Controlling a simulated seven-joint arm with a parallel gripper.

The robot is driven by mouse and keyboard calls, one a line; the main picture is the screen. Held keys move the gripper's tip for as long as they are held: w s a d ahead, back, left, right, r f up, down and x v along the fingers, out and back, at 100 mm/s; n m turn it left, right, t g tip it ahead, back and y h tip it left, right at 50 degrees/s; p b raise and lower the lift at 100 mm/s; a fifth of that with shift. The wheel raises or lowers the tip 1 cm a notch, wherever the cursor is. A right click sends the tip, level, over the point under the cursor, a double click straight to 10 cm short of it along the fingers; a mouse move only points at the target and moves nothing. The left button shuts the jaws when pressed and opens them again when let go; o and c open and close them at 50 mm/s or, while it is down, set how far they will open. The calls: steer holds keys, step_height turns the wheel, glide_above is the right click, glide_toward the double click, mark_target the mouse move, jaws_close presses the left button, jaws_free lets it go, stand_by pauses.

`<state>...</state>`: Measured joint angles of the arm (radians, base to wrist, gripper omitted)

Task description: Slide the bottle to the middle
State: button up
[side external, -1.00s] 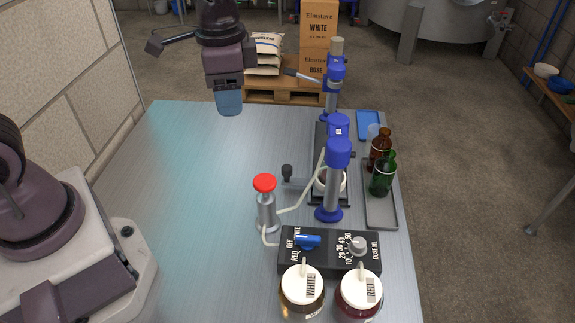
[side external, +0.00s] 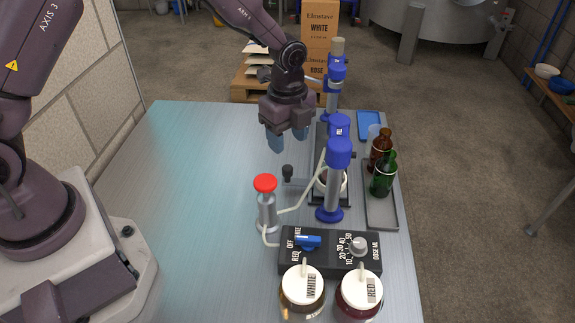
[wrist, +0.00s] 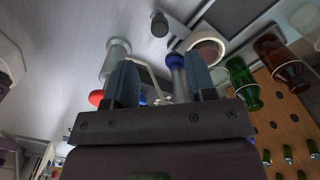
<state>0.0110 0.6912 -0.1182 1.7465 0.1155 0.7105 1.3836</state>
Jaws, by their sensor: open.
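A green bottle (side external: 384,177) and a brown bottle (side external: 380,145) stand upright on a grey tray (side external: 381,217) at the table's right edge. Both also show at the right of the wrist view, green (wrist: 243,84) and brown (wrist: 280,62). A dark track (side external: 318,140) runs between blue-capped posts, with a pale round piece (side external: 344,181) partly hidden behind the front post. A black knob (side external: 287,171) on a bar sticks out left of it; the wrist view shows the knob (wrist: 160,25) too. My gripper (side external: 288,138) is open and empty, above and behind the knob, left of the track.
A red-topped pump (side external: 265,202) with a pale hose stands left of the front post (side external: 334,188). A black control box (side external: 329,252) and two white-lidded jars (side external: 302,288) (side external: 359,292) are in front. A blue tray (side external: 369,124) lies at the back right. The left table is clear.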

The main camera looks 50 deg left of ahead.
mark_target(287, 168)
step_height(287, 168, down, 8)
steer(key=shift+f, duration=0.15)
stand_by(0.3)
